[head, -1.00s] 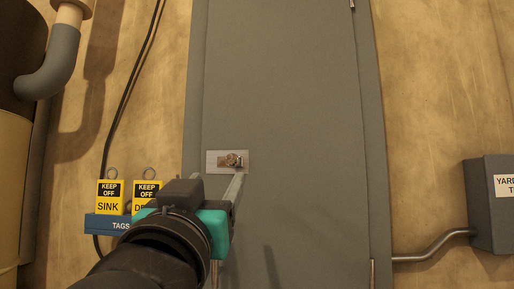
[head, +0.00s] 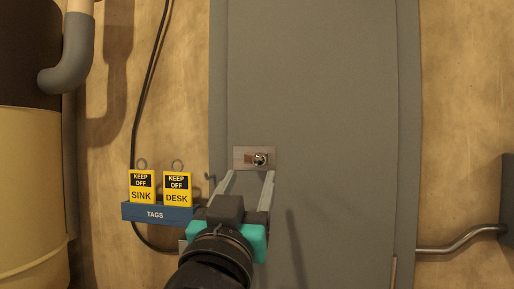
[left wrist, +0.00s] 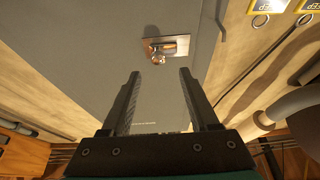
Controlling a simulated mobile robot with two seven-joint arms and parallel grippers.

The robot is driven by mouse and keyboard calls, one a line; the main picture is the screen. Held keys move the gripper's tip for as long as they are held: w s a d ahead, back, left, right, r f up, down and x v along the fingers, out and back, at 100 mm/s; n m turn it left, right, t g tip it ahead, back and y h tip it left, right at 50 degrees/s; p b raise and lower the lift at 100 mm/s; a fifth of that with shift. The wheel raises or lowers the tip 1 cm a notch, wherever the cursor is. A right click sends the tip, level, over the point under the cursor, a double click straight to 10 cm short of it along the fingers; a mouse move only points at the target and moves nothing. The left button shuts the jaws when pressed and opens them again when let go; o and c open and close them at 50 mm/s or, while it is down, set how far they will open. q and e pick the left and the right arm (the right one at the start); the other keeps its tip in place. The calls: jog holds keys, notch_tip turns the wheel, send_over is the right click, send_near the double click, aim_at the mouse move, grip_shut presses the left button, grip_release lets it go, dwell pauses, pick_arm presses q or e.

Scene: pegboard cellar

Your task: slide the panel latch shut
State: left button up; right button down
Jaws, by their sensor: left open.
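The panel latch (head: 260,159) is a small metal knob on a silvery plate (head: 240,152) near the left edge of the grey panel door (head: 320,110). A brownish patch shows on the plate, left of the knob. In the left wrist view the latch knob (left wrist: 157,55) and its plate (left wrist: 180,42) are ahead of the fingertips. My left gripper (head: 249,174) is open, with its two fingers pointing at the plate from just below. Nothing is between the fingers, and they look apart from the knob. My right gripper is not in view.
A blue tags holder (head: 130,212) with yellow SINK (head: 141,195) and DESK (head: 177,198) tags is on the wall left of the panel. A black cable (head: 146,85) hangs behind it. A grey box (head: 508,195) with conduit (head: 455,244) is at right. The door face is clear.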

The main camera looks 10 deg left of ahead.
aim_at(258, 160)
pick_arm(q)
jog(key=shift+p+x, duration=1.45)
jog(key=shift+x, duration=1.45)
jog(key=shift+w+d, duration=0.1)
grip_shut()
